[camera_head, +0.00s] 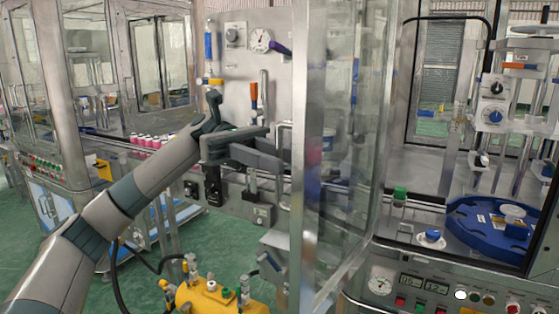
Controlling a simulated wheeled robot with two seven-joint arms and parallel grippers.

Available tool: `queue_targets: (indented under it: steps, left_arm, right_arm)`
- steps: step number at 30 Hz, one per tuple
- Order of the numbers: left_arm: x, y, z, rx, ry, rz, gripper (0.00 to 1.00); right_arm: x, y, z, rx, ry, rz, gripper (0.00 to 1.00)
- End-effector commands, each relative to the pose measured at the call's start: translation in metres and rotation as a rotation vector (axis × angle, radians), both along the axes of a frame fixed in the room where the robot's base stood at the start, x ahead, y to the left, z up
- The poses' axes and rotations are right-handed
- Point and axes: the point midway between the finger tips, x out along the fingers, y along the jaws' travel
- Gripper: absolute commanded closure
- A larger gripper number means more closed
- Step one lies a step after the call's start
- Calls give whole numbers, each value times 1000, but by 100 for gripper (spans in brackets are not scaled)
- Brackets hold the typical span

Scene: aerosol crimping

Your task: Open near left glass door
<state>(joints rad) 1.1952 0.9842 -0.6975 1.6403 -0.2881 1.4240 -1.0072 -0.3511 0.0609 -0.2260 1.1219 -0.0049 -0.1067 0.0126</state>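The near left glass door (345,120) stands swung outward toward me, with its metal edge frame (307,190) upright near the middle of the view. The cabinet opening to its right is uncovered. A vertical bar handle (284,185) sits on the left side of the door edge. My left gripper (274,148) comes in from the left and has its fingertips right beside the handle. A gap shows between its fingers, and I see nothing clamped in it; whether the fingers touch the handle is unclear. My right gripper is not in view.
Inside the cabinet are a blue round tray (470,215), a green-capped piece (400,195) and a blue-capped piece (432,236). A control panel (430,288) runs below. A yellow tank (215,296) stands on the green floor. Another glass-walled machine is at left.

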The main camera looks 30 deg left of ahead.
Motion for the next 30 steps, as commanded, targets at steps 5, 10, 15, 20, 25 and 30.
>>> queue_targets:
  steps: [5,10,15,20,25,30]
  left_arm:
    - [0,0,-1,1,1,0,71]
    - [0,1,-1,1,1,0,71]
    - [4,9,-2,0,1,1,71]
    - [10,26,-3,-1,1,2,71]
    - [19,53,-3,-2,1,2,71]
    - [29,81,-2,-1,0,2,71]
  right_arm:
    - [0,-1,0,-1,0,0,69]
    - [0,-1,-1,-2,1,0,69]
    - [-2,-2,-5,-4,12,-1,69]
    - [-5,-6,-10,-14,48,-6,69]
    - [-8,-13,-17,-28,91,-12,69]
    - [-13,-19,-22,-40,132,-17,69]
